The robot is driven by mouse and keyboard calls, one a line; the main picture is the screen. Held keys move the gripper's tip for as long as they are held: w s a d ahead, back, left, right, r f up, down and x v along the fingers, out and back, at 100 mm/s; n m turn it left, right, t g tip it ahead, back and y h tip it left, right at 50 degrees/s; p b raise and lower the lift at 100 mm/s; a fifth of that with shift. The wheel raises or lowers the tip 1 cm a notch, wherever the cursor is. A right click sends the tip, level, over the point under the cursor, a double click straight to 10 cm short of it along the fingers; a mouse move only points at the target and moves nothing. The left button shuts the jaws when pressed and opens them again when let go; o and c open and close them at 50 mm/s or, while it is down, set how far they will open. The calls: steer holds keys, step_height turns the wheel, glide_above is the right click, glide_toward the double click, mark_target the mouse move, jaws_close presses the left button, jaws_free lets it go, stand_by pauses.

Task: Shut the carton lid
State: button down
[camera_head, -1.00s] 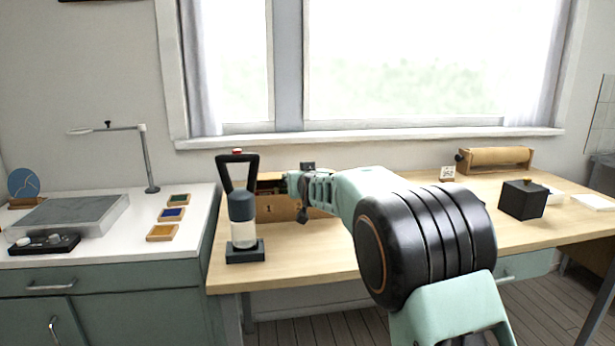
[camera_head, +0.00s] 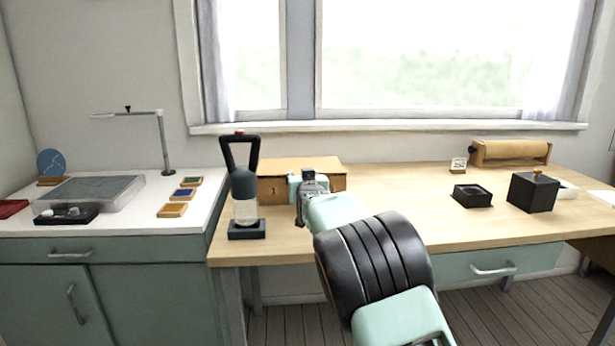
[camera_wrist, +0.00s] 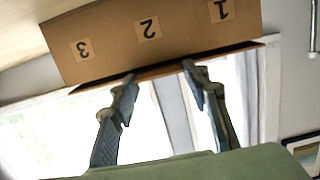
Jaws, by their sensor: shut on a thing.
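The carton (camera_head: 271,191) is a tan cardboard box on the wooden bench, below the window. Its top is covered by the tan lid (camera_head: 300,164). In the wrist view the carton (camera_wrist: 115,45) appears upside down with labels 1, 2 and 3 on its front. A thin dark gap shows between the front wall and the lid's edge (camera_wrist: 235,49). In the head view my wrist hides part of the carton's front.
A shallow black tray (camera_head: 472,196), a black box (camera_head: 533,193) and a brown roll (camera_head: 510,152) are at the right. The bench between carton and tray is clear.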

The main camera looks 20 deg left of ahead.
steer(key=shift+f, duration=0.15)
stand_by(0.3)
steer(key=c, duration=1.1)
jaws_free()
steer(key=v, duration=1.2)
